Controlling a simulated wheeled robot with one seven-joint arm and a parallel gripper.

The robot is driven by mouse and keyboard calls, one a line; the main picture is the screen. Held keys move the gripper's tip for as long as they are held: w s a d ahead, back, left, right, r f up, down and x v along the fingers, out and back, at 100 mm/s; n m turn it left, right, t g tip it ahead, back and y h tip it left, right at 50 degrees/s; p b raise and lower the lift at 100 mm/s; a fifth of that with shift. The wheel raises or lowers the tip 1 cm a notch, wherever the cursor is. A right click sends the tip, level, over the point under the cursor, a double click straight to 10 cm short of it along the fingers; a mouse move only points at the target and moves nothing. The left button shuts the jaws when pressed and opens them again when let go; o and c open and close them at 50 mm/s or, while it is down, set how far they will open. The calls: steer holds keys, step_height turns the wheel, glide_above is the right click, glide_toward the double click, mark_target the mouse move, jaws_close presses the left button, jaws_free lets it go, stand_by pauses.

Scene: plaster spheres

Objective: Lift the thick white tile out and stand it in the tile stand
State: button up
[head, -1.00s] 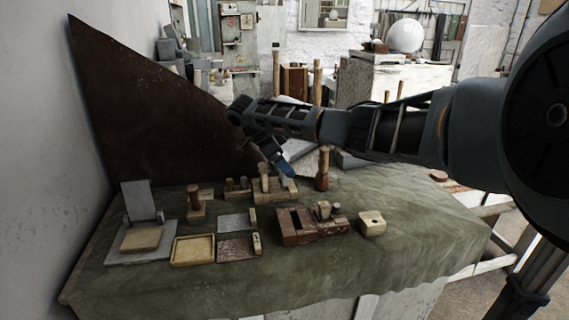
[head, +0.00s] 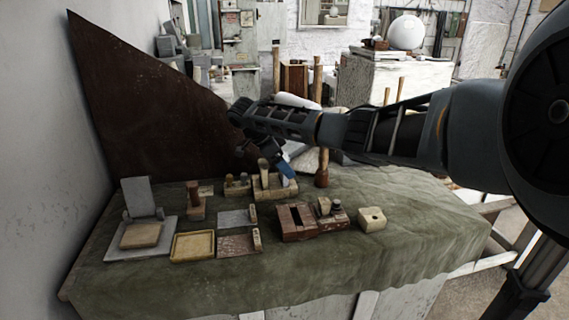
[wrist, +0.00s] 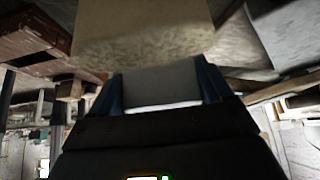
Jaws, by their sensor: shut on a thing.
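My gripper (head: 285,168) is low over the back middle of the bench, at a pale wooden slotted block (head: 262,194). In the wrist view, the blue fingers of my gripper (wrist: 160,88) are shut on the thick white tile (wrist: 160,80), a pale grey-white slab between them. A beige block face (wrist: 140,30) lies close beyond the tile. In the head view the tile is mostly hidden by the fingers, and I cannot tell whether it is clear of the block. I cannot tell for sure which holder is the tile stand.
A reddish-brown box with an opening (head: 297,222) stands in front of the slotted block. An upright wooden-handled tool (head: 322,168) is close to the right. A grey upright plate (head: 138,196), a yellow tray (head: 192,247) and a pale holed block (head: 372,219) sit around. The cloth's front right is clear.

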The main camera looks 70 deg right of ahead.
steer(key=shift+f, duration=0.9)
steer(key=o, duration=1.1)
steer(key=shift+r, duration=2)
steer(key=shift+w, duration=0.1)
